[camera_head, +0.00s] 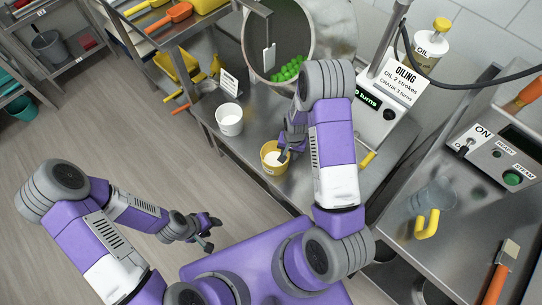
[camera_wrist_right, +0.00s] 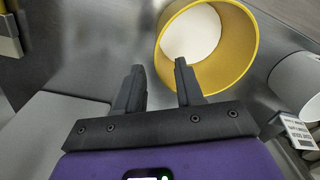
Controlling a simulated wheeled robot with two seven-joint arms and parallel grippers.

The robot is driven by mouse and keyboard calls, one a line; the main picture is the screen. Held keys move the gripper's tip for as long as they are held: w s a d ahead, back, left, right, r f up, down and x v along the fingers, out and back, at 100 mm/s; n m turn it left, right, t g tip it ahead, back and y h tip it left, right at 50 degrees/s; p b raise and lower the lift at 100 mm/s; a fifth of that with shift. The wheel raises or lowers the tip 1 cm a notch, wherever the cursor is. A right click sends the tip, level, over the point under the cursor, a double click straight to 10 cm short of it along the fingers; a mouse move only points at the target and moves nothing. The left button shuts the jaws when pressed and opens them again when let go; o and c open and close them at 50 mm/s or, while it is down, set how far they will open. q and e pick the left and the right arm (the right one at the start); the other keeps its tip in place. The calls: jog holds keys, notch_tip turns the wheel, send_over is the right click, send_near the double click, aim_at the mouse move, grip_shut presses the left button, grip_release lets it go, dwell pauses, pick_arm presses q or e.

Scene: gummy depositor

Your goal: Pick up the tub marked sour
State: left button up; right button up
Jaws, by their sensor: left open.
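A yellow tub (camera_head: 266,162) with white contents stands on the steel table; in the right wrist view it also shows (camera_wrist_right: 238,60). A white tub (camera_head: 229,127) stands further left; part of it shows at the right wrist view's edge (camera_wrist_right: 299,85). Both bear small labels that I cannot read. My right gripper (camera_head: 287,150) is at the yellow tub's rim, fingers apart. In the wrist view (camera_wrist_right: 158,80), one finger overlaps the tub and the other is outside it; contact cannot be told. My left gripper (camera_head: 208,232) is open and empty, away from the tubs.
A round drum (camera_head: 268,30) with green pieces stands behind the tubs. A small sign (camera_head: 229,82) stands behind the white tub. The oiling machine (camera_head: 385,112) is to the right of my right arm, and a steam unit (camera_head: 497,160) is at far right.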

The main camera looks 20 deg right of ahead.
aim_at(287, 168)
notch_tip(287, 168, down, 3)
jog(key=shift+r+b, duration=0.2)
jog(key=shift+b, duration=0.2)
jog(key=f, duration=0.1)
jog(key=f+b, duration=0.1)
jog(key=f, duration=0.2)
jog(key=shift+s+a+f+b, duration=0.15)
jog(key=shift+s+a+b, duration=0.15)
jog(key=shift+s+b, duration=0.1)
jog(key=shift+w+f, duration=0.15)
jog(key=shift+f, duration=0.25)
jog(key=shift+r, duration=0.1)
jog(key=shift+c, duration=0.3)
grip_shut()
